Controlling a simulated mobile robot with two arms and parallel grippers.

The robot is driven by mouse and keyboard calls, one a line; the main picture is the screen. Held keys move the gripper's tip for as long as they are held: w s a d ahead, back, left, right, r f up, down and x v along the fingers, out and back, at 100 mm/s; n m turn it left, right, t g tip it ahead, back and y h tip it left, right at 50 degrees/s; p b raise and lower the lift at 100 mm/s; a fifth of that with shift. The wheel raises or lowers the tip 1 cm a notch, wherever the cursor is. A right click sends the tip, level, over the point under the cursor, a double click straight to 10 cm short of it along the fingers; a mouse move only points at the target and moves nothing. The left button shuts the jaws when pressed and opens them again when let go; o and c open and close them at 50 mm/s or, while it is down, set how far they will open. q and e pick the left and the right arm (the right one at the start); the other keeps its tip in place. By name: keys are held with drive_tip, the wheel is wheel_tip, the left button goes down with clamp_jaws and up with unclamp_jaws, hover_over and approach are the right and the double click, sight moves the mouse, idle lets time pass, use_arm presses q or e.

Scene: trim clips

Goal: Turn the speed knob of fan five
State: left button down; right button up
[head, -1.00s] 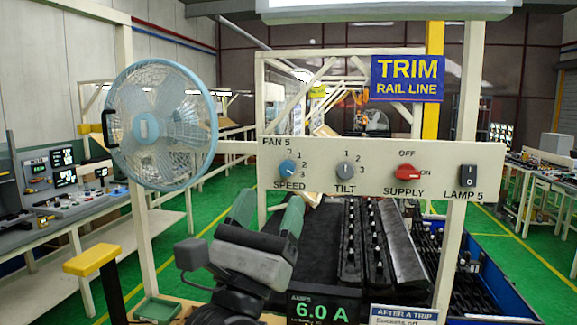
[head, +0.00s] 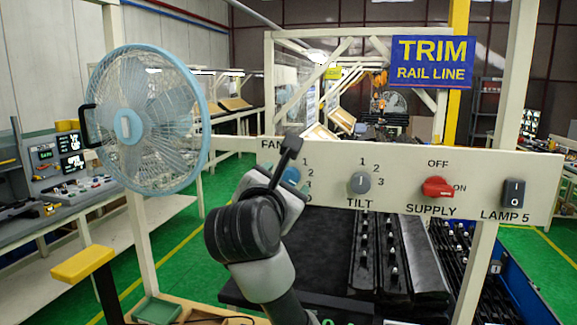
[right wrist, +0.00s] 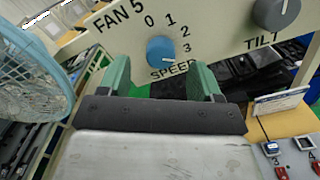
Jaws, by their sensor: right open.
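The blue speed knob of fan five (right wrist: 160,50) is on the white panel (right wrist: 215,35), under the label FAN 5, with 0, 1, 2 and 3 around it. Its white mark points toward 3. In the head view the knob (head: 291,175) is partly covered by my right gripper (head: 281,182). In the right wrist view my right gripper (right wrist: 160,80) is open, its green fingers apart, just short of the knob and either side of its line. Contact is not visible. The fan (head: 148,120) stands left of the panel. My left gripper is not in view.
The grey tilt knob (head: 359,183), red supply knob (head: 437,187) and black lamp switch (head: 513,192) are right of the speed knob on the same panel. Black trim rails (head: 393,250) lie below. A yellow-topped post (head: 82,264) stands at lower left.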

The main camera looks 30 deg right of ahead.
sight(289, 178)
drive_tip(key=p+x, duration=0.1)
drive_tip(key=x, duration=0.2)
drive_tip(key=shift+w+d+f, duration=0.1)
drive_tip(key=shift+w+d, duration=0.05)
drive_tip(key=shift+d, duration=0.2)
drive_tip(key=shift+w+d, duration=0.2)
drive_tip(key=shift+a, duration=0.1)
drive_tip(key=c, duration=0.4)
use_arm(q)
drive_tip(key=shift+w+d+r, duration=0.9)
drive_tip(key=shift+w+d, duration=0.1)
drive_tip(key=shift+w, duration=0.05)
use_arm(e)
drive_tip(key=c, duration=0.5)
